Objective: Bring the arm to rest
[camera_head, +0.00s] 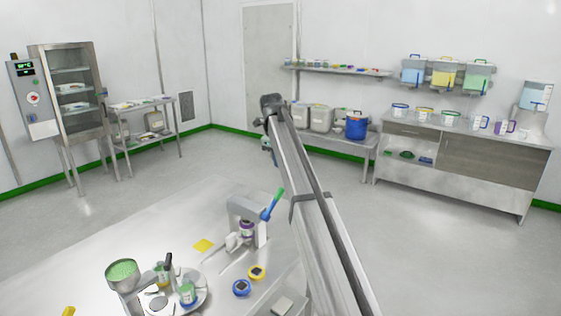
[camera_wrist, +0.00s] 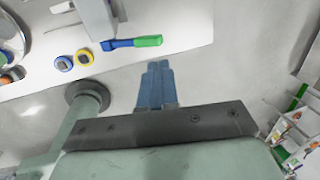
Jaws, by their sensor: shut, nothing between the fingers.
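My gripper shows in the wrist view (camera_wrist: 157,85) as two blue fingers pressed together with nothing between them. It is above the grey floor, just off the edge of the white table (camera_wrist: 195,25).
A side bench (camera_head: 455,190) stands at right. The floor between is clear.

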